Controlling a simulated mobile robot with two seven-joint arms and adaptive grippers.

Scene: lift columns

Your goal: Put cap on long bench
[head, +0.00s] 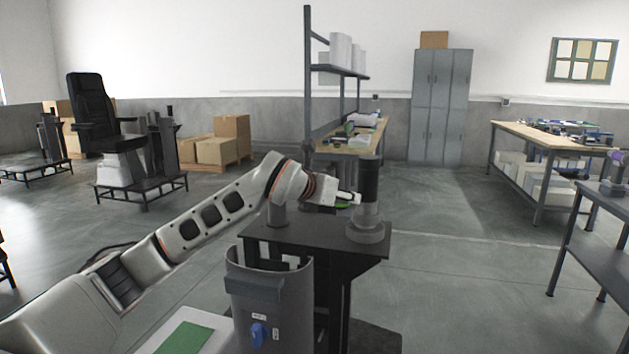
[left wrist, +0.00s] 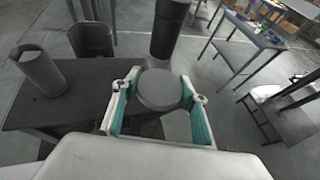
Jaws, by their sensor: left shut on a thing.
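My left gripper (head: 354,200) is at the dark table (head: 290,232), beside a black upright cylinder (head: 369,180) on a grey round base (head: 367,233). In the left wrist view my left gripper (left wrist: 158,98) has its green-padded fingers on both sides of a grey round piece (left wrist: 160,88), apparently the cap, and is shut on it. The black cylinder rises just beyond. I cannot tell whether the grey piece touches it. One wood-topped bench (head: 352,143) with shelves stands at the back; another (head: 520,134) stands at the right. I cannot tell which is the long bench.
A grey bin (head: 270,310) stands in front of the dark table. A grey open cylinder (left wrist: 40,72) stands on that table. A dark side table (head: 600,255) is at the right edge. A black chair (head: 92,110) and boxes (head: 215,150) are at left. The middle-right floor is clear.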

